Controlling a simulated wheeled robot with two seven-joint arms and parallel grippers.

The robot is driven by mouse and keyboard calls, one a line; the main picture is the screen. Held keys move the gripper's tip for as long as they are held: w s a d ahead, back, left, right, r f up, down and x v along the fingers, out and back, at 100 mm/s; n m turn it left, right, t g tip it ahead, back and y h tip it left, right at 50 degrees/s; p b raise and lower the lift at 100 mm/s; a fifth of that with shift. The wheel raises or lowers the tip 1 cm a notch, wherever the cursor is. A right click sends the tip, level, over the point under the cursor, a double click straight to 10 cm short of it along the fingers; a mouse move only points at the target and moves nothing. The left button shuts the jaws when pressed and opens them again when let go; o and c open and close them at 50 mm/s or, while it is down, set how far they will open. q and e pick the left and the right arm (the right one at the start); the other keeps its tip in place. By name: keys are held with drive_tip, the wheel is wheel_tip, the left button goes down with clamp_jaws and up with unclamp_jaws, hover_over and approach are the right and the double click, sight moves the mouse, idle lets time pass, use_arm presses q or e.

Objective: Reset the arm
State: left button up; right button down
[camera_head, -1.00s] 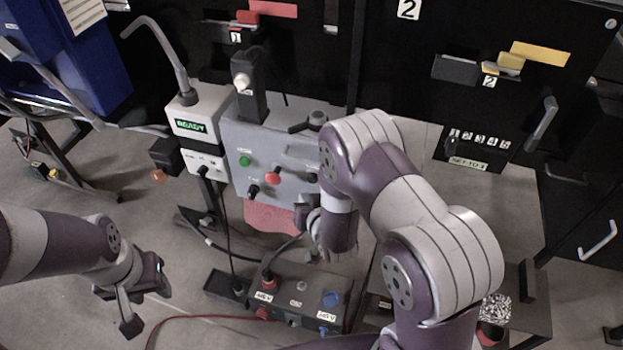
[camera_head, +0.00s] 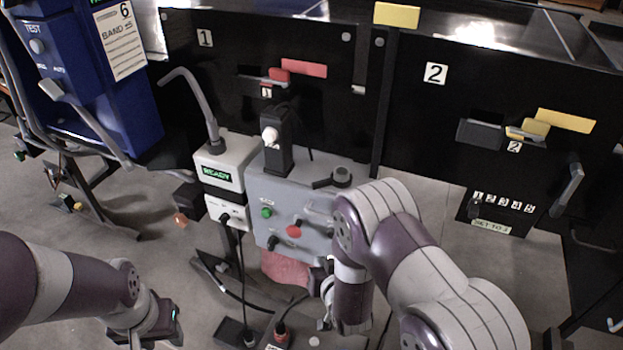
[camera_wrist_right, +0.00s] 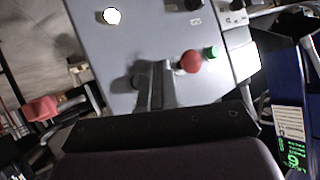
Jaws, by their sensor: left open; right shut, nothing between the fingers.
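My right arm (camera_head: 395,225), purple and light grey, bends down in front of the right part of the grey control box (camera_head: 300,205). My right gripper (camera_head: 325,300) is partly hidden by its own arm, low beside the box's lower right edge. In the right wrist view its fingers (camera_wrist_right: 157,85) are shut with nothing between them, and point at the grey panel near the red button (camera_wrist_right: 191,62) and green button (camera_wrist_right: 212,52). My left gripper (camera_head: 165,325) is open and empty at the lower left, over the floor and apart from the equipment.
A READY unit (camera_head: 222,175) with a bent grey pipe stands left of the box. Black cabinet panels (camera_head: 440,125) rise behind. A blue cabinet (camera_head: 115,90) stands at left. A cabled black box (camera_head: 290,340) sits low in front.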

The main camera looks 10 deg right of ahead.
drive_tip(key=s+f+n+g, duration=0.2)
drive_tip(key=s+f+g, duration=0.3)
drive_tip(key=s+g, duration=0.25)
drive_tip(key=s+d+r+g, duration=0.1)
drive_tip(key=s+r, duration=0.3)
drive_tip(key=r, duration=0.4)
drive_tip(key=s+d+r+g, duration=0.2)
drive_tip(key=s+r, duration=0.3)
drive_tip(key=r, duration=0.4)
drive_tip(key=shift+s+d+h, duration=0.2)
drive_tip(key=shift+d+h, duration=0.2)
drive_tip(key=shift+d, duration=0.45)
drive_tip(key=shift+s+r+g, duration=0.1)
drive_tip(key=shift+g, duration=0.15)
